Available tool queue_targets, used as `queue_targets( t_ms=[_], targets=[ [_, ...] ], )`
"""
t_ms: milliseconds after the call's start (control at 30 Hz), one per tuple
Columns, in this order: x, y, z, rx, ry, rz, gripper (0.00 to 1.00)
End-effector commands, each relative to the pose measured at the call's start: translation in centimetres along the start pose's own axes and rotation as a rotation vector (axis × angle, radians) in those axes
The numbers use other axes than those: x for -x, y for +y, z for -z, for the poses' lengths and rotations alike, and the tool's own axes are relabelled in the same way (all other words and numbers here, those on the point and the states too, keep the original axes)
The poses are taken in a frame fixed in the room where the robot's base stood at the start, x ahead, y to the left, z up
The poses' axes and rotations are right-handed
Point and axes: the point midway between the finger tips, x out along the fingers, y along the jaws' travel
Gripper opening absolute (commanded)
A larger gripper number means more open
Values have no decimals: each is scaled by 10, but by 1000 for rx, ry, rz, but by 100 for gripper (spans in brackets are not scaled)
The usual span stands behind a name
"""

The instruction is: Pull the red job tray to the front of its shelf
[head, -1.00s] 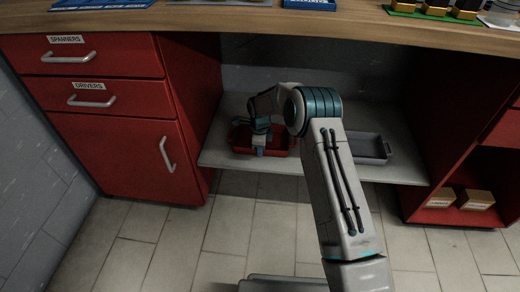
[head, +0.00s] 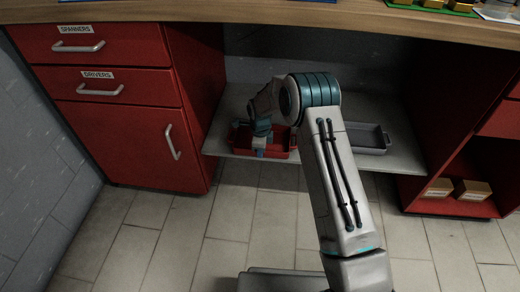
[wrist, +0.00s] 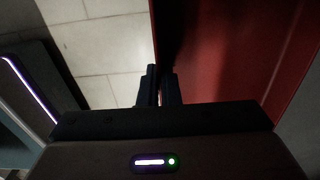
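The red job tray (head: 280,152) sits on the left part of the grey shelf (head: 402,158) under the bench. Its near side is at or very close to the shelf's front edge; a slight overhang cannot be told. My gripper (head: 260,150) is at the tray's near side, partly hidden by my arm in the head view. In the wrist view, my gripper's dark fingers (wrist: 160,88) are close together, one on each side of the red tray's wall (wrist: 225,55), with floor tiles to the left.
A grey tray (head: 372,139) stands on the shelf to the right, partly behind my arm. A red drawer cabinet (head: 115,135) borders the shelf on the left. Small boxes (head: 472,190) lie in the right cabinet. The tiled floor (head: 220,225) in front is clear.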

Motion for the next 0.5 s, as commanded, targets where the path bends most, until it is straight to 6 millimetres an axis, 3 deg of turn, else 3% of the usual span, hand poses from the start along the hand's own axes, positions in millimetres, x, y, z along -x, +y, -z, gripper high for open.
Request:
queue_targets(
  t_ms=[200, 300, 500],
  targets=[
    [0, 0, 0, 0, 0, 1, 0],
    [0, 0, 0, 0, 0, 1, 28],
    [0, 0, 0, 0, 0, 0, 29]
  ],
)
